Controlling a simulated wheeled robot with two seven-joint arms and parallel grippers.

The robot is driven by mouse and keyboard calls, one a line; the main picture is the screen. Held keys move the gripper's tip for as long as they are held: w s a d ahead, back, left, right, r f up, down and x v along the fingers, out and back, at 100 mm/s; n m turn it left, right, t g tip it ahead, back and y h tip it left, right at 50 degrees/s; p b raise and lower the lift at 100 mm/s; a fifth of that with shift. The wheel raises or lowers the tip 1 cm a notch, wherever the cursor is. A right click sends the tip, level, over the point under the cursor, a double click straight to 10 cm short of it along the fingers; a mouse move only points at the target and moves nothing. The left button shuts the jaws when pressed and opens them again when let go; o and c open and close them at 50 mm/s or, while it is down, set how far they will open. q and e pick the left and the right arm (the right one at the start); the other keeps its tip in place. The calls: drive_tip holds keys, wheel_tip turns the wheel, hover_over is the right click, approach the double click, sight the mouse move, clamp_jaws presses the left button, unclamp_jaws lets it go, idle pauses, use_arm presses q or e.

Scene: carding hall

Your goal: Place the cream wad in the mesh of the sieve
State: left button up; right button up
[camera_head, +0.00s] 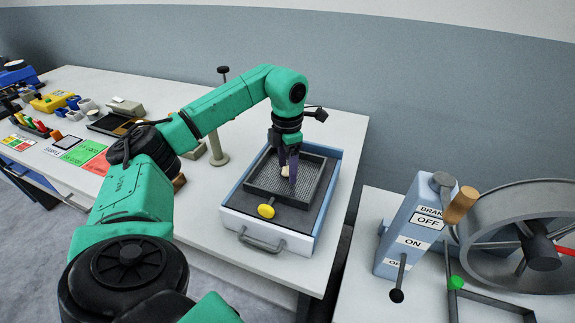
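The sieve (259,190) is a dark square frame with a grey mesh floor. It sits in a blue-and-white drawer-like tray on the table. My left gripper (287,172) points down into the sieve from above, with dark purple fingers. The cream wad (285,171) shows as a small pale patch between the fingertips, at or just above the mesh. The fingers partly hide it, and I cannot tell whether they press on it or whether it touches the mesh. My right gripper is out of view.
A grey post (218,150) stands left of the tray. A brake lever box (413,235) and large wheel (520,235) are on the right bench. Small items crowd the table's far left.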

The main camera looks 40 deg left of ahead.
sight(287, 167)
use_arm(q)
drive_tip(key=shift+r, duration=0.1)
drive_tip(key=shift+r, duration=0.15)
wheel_tip(287, 167, up, 5)
drive_tip(key=shift+r, duration=0.1)
wheel_tip(287, 167, up, 7)
drive_tip(key=p, duration=0.2)
drive_tip(key=shift+p, duration=0.35)
drive_tip(key=shift+f, duration=0.2)
